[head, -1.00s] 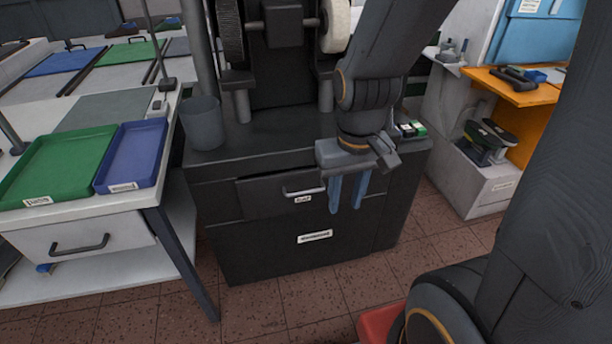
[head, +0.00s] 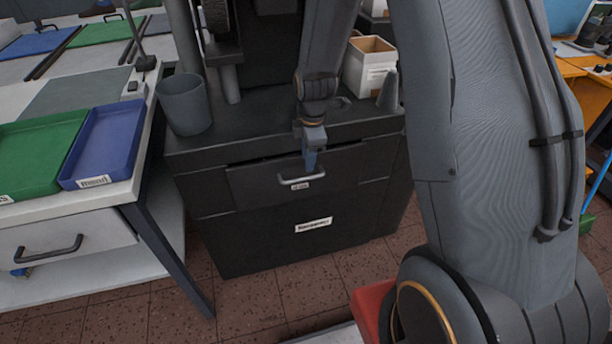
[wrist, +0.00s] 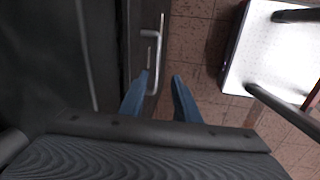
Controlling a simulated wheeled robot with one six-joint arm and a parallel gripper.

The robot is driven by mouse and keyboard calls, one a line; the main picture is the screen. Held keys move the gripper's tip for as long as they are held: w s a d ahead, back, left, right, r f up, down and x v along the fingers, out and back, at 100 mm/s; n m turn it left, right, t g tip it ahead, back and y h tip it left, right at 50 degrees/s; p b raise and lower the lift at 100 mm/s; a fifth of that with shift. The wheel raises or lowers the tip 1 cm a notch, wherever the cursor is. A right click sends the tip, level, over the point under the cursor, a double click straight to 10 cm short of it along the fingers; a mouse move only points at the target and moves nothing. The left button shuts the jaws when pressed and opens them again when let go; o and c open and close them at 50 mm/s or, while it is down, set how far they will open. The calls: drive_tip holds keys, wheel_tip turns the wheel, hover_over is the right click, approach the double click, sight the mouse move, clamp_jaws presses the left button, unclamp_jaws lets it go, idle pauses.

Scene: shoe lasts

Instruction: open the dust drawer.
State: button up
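The dust drawer (head: 255,187) is a dark panel in the upper part of the black cabinet, with a pale bar handle (head: 303,179) and a small label under it. The drawer front looks about flush with the cabinet. My gripper (head: 310,160) points down just above and at the handle in the head view. The handle (wrist: 154,62) lies just beyond the tips, nearer the left finger. I cannot tell whether a finger touches it.
A grey cup (head: 185,104) and a white box (head: 369,67) stand on the cabinet top. A table with a green tray (head: 38,155) and a blue tray (head: 103,142) is at the left. The tiled floor (head: 250,300) before the cabinet is clear on the left.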

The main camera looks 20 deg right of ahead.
sight(306, 179)
drive_tip(key=shift+n, duration=0.5)
drive_tip(key=shift+w+f+p, duration=0.1)
drive_tip(key=shift+w+f, duration=0.25)
drive_tip(key=shift+f, duration=1.1)
drive_tip(key=shift+w+f+p, duration=0.15)
drive_tip(key=shift+w+f, duration=0.25)
drive_tip(key=shift+f, duration=1.05)
drive_tip(key=shift+w+f+p, duration=0.1)
drive_tip(key=shift+w+f, duration=0.25)
drive_tip(key=shift+f, duration=1.1)
clamp_jaws()
